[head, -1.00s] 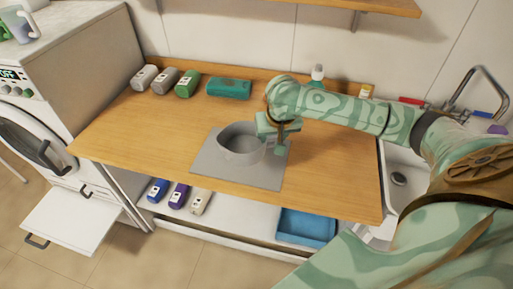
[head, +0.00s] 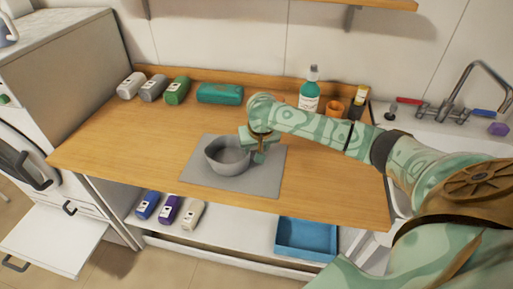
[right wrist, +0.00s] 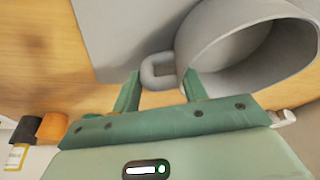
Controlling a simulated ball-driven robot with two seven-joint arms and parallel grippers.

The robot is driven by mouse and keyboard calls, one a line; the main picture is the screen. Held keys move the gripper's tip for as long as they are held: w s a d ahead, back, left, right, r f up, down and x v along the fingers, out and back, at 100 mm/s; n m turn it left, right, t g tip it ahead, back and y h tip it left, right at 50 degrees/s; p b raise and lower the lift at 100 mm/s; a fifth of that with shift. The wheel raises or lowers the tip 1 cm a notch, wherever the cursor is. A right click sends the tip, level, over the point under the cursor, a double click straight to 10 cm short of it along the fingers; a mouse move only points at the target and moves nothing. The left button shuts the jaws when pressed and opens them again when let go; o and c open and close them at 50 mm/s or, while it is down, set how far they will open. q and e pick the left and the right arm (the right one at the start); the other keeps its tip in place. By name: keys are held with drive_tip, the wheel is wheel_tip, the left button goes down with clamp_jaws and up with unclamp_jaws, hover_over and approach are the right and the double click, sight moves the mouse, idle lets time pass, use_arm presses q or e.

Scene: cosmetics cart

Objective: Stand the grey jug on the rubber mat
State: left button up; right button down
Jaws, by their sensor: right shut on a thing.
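The grey jug (head: 228,163) is upright over the grey rubber mat (head: 264,182), with its open mouth facing up. It looks low against the mat, but I cannot tell whether its base touches. My right gripper (head: 258,157) is at the jug's right side, shut on its handle. In the right wrist view, the two fingers (right wrist: 162,88) are on either side of the handle loop (right wrist: 152,70), and the jug's wide mouth (right wrist: 255,50) is at the upper right. My left gripper is not in view.
A teal case (head: 219,93) and several bottles, one green (head: 177,90), line the back of the wooden top. A turquoise bottle (head: 309,97) and an orange cup (head: 335,108) stand behind my right arm. A blue tray (head: 305,238) is below. The wood left of the mat is clear.

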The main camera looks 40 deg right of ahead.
drive_tip(key=c, duration=0.8)
unclamp_jaws()
drive_tip(key=shift+f, duration=0.1)
drive_tip(key=shift+o, duration=0.2)
drive_tip(key=p+v, duration=0.6)
drive_tip(key=v, duration=0.6)
